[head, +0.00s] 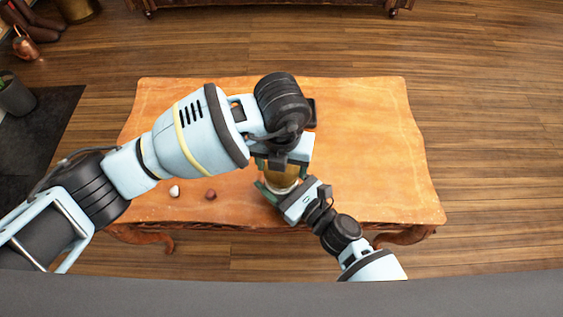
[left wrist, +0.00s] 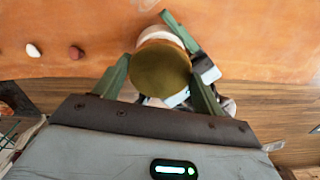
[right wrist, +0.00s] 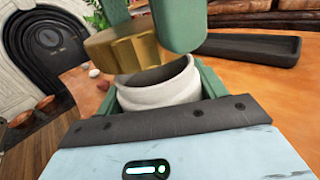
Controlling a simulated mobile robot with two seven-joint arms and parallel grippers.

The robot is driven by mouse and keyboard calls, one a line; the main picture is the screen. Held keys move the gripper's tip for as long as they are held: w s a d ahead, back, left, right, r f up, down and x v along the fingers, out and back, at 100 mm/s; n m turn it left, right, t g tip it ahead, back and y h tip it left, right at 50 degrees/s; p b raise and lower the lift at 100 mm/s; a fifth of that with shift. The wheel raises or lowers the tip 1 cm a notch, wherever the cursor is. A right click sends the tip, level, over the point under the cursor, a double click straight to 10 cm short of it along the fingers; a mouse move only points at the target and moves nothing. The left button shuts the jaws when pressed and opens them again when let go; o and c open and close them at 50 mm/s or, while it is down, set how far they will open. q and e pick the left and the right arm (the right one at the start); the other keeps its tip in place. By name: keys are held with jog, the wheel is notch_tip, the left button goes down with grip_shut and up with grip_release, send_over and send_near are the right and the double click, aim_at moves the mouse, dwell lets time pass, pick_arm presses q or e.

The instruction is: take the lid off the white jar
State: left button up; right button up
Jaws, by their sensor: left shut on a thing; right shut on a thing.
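The white jar (right wrist: 160,92) stands with its mouth uncovered in the right wrist view, between the fingers of my right gripper (right wrist: 158,82), which is shut on it. The round gold-brown lid (right wrist: 125,50) is above the jar's rim, tilted and apart from it at least on the near side. My left gripper (left wrist: 160,78) is shut on the lid, which shows from above in the left wrist view (left wrist: 161,70). In the head view the lid (head: 281,176) shows below my left wrist, and most of the jar is hidden.
The orange wooden table (head: 370,140) is clear on its right side. A white lump (head: 174,191) and a red-brown lump (head: 211,195) lie at the left front. A dark tray (right wrist: 245,48) lies behind the jar. A black fireplace (right wrist: 48,40) stands beyond the table.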

pick_arm(q)
jog(key=shift+r, duration=1.9)
pick_arm(e)
jog(key=o, duration=1.9)
jog(key=shift+o, duration=0.2)
jog(key=shift+d, duration=0.1)
pick_arm(q)
jog(key=shift+r+p, duration=0.4)
jog(key=shift+r, duration=0.15)
pick_arm(e)
jog(key=v, duration=1.2)
